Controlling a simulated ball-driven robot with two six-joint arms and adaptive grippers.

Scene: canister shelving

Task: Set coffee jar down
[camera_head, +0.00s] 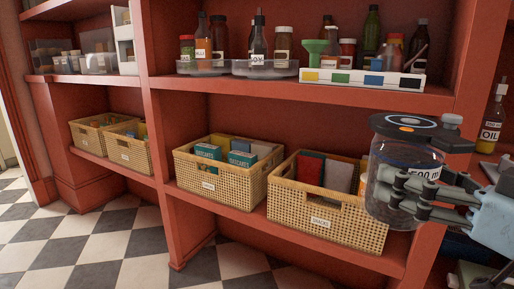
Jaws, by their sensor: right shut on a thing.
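The coffee jar (386,216) is a clear glass canister with a dark lid (403,127) and a white label partly reading "500 m". It stands upright at the right of the head view, in front of the shelf unit. My right gripper (398,192) comes in from the right and is shut around the jar's body, its dark linked fingers across the front. The jar looks empty or nearly so. Whether its base touches any surface I cannot tell. My left gripper is not in view.
The red shelf unit (300,94) holds woven baskets (325,215) on its lower shelf. Bottles and jars stand above on round trays (265,69) and a white box (362,80). An oil bottle (491,120) stands at far right. The checkered floor (110,240) is clear at left.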

